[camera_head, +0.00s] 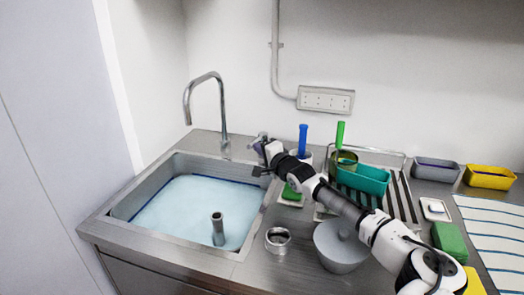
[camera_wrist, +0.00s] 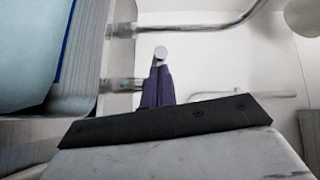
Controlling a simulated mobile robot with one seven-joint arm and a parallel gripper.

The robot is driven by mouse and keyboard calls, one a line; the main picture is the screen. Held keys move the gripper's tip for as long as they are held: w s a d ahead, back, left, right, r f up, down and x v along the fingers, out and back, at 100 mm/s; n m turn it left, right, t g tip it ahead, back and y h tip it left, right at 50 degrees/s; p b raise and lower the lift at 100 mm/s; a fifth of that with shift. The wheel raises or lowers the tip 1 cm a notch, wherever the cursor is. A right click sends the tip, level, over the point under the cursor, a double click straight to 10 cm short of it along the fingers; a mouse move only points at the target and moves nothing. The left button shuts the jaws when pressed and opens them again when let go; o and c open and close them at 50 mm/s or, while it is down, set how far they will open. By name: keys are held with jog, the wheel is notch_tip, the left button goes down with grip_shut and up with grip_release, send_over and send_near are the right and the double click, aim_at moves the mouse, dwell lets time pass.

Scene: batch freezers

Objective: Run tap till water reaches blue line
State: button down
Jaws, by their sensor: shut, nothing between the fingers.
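The steel sink (camera_head: 150,178) holds pale blue water (camera_head: 185,212). A dark blue line (camera_head: 222,178) runs along the sink wall close to the water's edge; I cannot tell exactly how far apart they are. The curved tap (camera_head: 222,100) stands behind the sink, and its spout hangs over the back left of it. No stream shows below the spout. My gripper (camera_head: 262,145) is at the sink's back right corner, right of the tap base. In the wrist view its dark fingers (camera_wrist: 157,85) are together and empty, near the tap's metal parts (camera_wrist: 125,85). Contact cannot be told.
A grey standpipe (camera_head: 218,230) rises from the water. A metal ring (camera_head: 278,240) and a grey bowl (camera_head: 338,248) stand right of the sink, below my arm. A teal tub (camera_head: 364,180) sits on the rack. Grey (camera_head: 436,170) and yellow tubs (camera_head: 489,177) stand farther right.

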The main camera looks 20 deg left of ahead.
jog(key=shift+s+a+r, duration=0.1)
jog(key=shift+s+a, duration=0.2)
jog(key=shift+a, duration=0.35)
jog(key=shift+r, duration=0.15)
notch_tip(320, 180, up, 20)
jog(key=d+b, duration=0.1)
jog(key=b, duration=0.1)
jog(key=shift+w+f, duration=0.2)
jog(key=shift+w, duration=0.1)
jog(key=shift+f, duration=0.1)
dwell(0.8)
